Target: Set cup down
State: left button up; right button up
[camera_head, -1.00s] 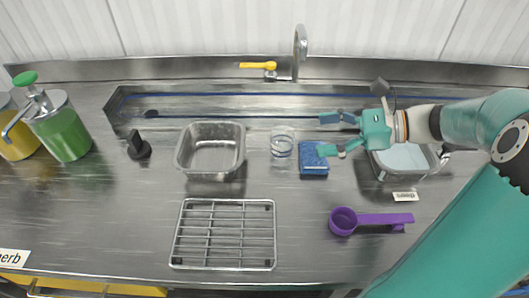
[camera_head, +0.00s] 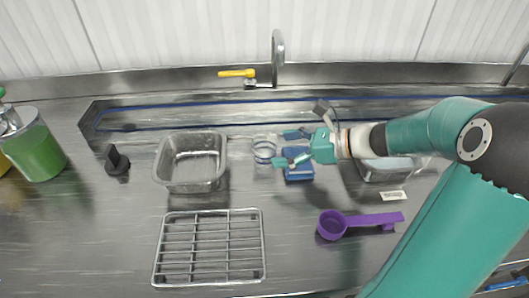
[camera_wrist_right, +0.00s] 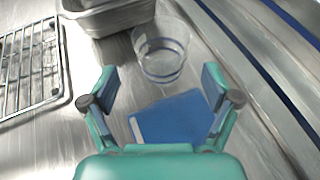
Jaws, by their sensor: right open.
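A clear cup (camera_head: 264,152) stands upright on the steel counter, just right of the metal pan. It also shows in the right wrist view (camera_wrist_right: 160,56), ahead of the fingertips. My right gripper (camera_head: 285,149) is open and empty, its fingers pointing left toward the cup. In the right wrist view the two fingers (camera_wrist_right: 160,82) are spread wide and the cup lies beyond them, not between them. A blue block-like item (camera_head: 299,173) lies under the gripper, and it shows between the fingers in the right wrist view (camera_wrist_right: 172,119). My left gripper is not in view.
A metal pan (camera_head: 191,184) stands left of the cup, with a wire rack (camera_head: 210,211) in front. A purple scoop (camera_head: 332,225) lies at the right front, near a second container (camera_head: 385,176). A faucet (camera_head: 277,60) and a trough are behind. Counter between rack and scoop is clear.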

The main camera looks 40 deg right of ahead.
aim_at(264, 149)
jog(key=shift+x, duration=2.8)
jog(key=shift+d, duration=0.1)
jog(key=c, duration=1.3)
jog(key=shift+o, duration=0.2)
jog(key=shift+r, duration=0.1)
